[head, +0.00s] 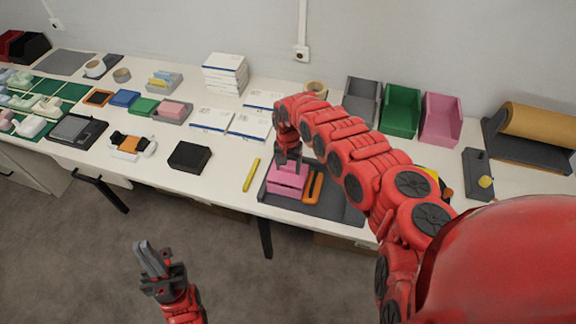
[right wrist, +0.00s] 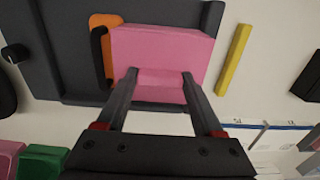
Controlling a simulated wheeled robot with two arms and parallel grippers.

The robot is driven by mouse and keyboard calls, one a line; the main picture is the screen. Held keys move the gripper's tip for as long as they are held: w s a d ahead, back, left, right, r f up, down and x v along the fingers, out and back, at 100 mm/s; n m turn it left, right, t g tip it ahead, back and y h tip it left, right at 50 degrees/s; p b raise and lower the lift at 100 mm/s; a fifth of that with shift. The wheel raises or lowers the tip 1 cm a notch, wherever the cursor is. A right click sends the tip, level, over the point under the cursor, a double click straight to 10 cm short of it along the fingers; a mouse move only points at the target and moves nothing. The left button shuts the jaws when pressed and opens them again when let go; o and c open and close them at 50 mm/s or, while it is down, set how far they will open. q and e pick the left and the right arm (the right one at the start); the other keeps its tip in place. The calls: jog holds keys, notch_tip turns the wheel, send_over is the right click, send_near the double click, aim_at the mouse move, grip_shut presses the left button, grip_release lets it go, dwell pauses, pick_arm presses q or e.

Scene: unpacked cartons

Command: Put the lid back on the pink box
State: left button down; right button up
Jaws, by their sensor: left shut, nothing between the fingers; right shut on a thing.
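The pink box (head: 286,187) stands on a dark grey tray (head: 342,205) at the front of the table. My right gripper (head: 288,160) points down over it, shut on the pink lid (head: 289,173). In the right wrist view the pink lid (right wrist: 162,45) lies ahead of my right gripper (right wrist: 160,78), with a raised pink part between the fingers. The lid is over the box; whether it is fully seated I cannot tell. My left gripper (head: 143,246) is shut and empty, in front of the table over the floor.
An orange tool (head: 313,187) lies close beside the box on the tray. A yellow marker (head: 251,175) lies to the left of the tray. A black box (head: 189,157) stands further left. Grey, green (head: 401,110) and pink (head: 440,119) bins stand behind my right arm.

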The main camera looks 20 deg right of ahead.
jog(key=shift+f+b, duration=0.45)
jog(key=shift+f, duration=0.25)
jog(key=o, duration=1.4)
notch_tip(320, 180, up, 17)
jog(key=shift+r+b, duration=0.2)
jog(key=shift+b, duration=1)
